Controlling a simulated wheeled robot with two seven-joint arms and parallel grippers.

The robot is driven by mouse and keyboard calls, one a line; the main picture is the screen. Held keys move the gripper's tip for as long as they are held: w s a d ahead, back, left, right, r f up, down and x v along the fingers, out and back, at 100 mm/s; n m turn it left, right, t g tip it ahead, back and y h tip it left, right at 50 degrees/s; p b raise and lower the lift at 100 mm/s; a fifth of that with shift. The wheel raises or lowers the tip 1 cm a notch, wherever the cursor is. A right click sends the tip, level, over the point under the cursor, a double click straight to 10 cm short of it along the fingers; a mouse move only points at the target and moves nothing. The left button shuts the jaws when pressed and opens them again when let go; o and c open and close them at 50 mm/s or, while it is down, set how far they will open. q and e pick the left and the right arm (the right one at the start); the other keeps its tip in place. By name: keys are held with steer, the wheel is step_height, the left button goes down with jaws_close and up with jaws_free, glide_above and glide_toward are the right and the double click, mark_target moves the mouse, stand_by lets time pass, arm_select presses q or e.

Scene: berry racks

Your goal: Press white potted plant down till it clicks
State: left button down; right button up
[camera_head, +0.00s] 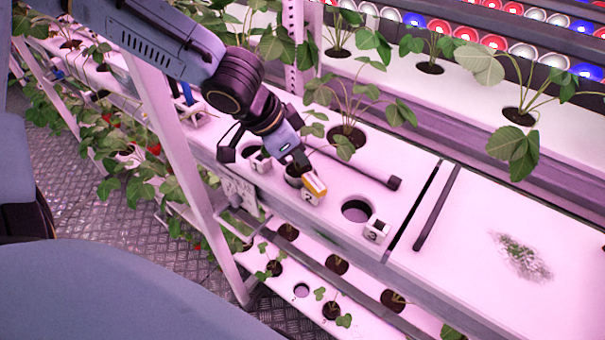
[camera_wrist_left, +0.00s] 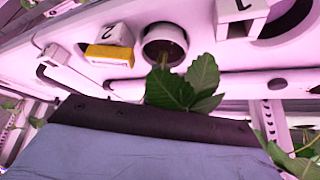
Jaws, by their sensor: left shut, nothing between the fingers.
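My left gripper (camera_head: 301,160) is shut and empty, pointing down over the white rack shelf beside a round slot. In the left wrist view, a white-rimmed pot (camera_wrist_left: 164,37) with dark soil sits in a slot between the blocks marked 2 and 1. Green leaves (camera_wrist_left: 185,90) hang in front of it, close to the dark edge of my gripper. In the head view this slot (camera_head: 292,172) is mostly hidden by my gripper. I cannot tell how deep the pot sits. My right gripper is not in view.
An empty slot (camera_head: 356,210) lies beside the block marked 3 (camera_head: 376,230). Another block (camera_head: 261,160) stands left of my gripper. A dark rod (camera_head: 360,170) lies behind, near a leafy plant (camera_head: 347,135). The right panel (camera_head: 490,215) is mostly bare.

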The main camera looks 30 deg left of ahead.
mark_target(298, 168)
arm_select(q)
steer(key=shift+r, duration=0.15)
step_height(298, 168, up, 6)
steer(key=p, duration=0.5)
stand_by(0.5)
